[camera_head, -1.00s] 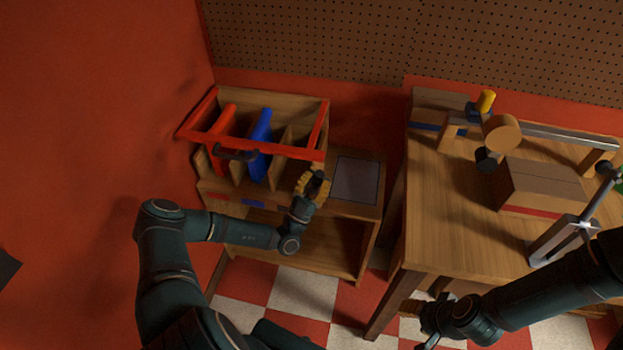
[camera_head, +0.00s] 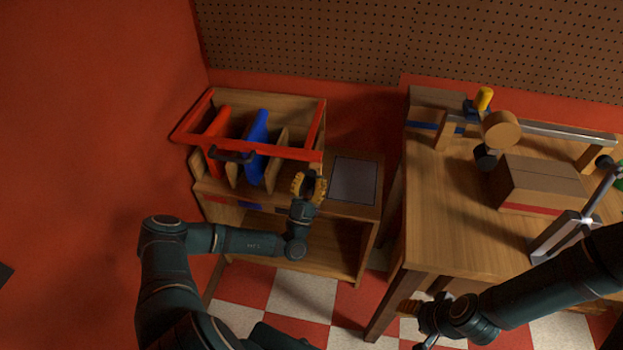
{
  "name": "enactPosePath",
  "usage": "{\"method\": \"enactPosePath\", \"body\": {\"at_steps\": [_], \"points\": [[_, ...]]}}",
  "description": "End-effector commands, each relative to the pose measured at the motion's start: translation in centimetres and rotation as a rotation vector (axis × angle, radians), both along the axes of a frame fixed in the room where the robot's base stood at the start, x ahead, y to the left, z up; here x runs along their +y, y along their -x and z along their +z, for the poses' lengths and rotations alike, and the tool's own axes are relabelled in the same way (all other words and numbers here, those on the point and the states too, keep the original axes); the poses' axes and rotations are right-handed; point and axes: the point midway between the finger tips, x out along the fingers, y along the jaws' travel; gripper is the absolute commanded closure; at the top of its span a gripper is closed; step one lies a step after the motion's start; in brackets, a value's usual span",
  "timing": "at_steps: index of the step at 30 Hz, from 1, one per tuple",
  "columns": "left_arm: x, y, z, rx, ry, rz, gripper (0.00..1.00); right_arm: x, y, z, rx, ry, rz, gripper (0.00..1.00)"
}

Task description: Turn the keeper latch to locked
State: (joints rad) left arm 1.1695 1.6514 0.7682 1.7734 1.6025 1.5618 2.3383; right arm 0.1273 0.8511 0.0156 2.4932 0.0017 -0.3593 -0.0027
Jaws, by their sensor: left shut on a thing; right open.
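The rack (camera_head: 197,163) stands at the left with a red keeper frame (camera_head: 270,149) lying across its top. My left gripper (camera_head: 309,186), with yellow finger pads, is at the rack's right front corner, just below the frame's end. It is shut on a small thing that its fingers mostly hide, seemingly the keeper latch. I cannot make out the latch's shape or which way it points. My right gripper (camera_head: 415,318) is open and empty, low beside the workbench's front left leg.
A red panel (camera_head: 216,134) and a blue panel (camera_head: 257,147) stand in the rack's slots. A grey plate (camera_head: 355,180) lies right of my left gripper.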

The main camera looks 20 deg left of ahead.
Motion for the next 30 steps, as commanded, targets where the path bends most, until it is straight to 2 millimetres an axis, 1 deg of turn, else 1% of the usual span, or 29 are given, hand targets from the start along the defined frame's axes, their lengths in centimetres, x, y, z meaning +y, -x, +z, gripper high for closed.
{"method": "enactPosePath", "body": {"at_steps": [2,3,4,5,14,17,20,30], "points": [[0.2,-0.1,0.2,-0.005,0.001,0.005,1.00,0.0,0.0,0.0,0.000,0.000,0.000,0.53],[0.2,-0.1,0.2,-0.005,0.001,0.005,0.57,0.0,0.0,0.0,0.000,0.000,0.000,0.53],[0.2,-0.1,0.2,-0.004,0.000,0.004,0.46,0.0,0.0,0.0,0.000,0.000,0.000,0.53],[0.2,-0.1,0.2,-0.004,0.000,0.004,0.41,0.0,0.0,0.0,0.000,0.000,0.000,0.53],[0.1,0.0,0.0,-0.001,-0.001,0.002,0.41,0.0,0.0,0.0,0.000,0.000,0.000,0.53],[0.1,0.4,-0.4,0.001,0.000,0.003,0.41,0.0,0.0,0.0,0.000,0.000,0.000,0.53],[0.0,1.3,-1.3,0.001,0.001,0.003,0.41,0.0,0.0,0.0,0.000,0.000,0.000,0.53],[-0.3,6.0,-6.1,0.001,0.001,0.004,0.41,0.0,0.0,0.0,0.000,0.000,0.000,0.53]]}}
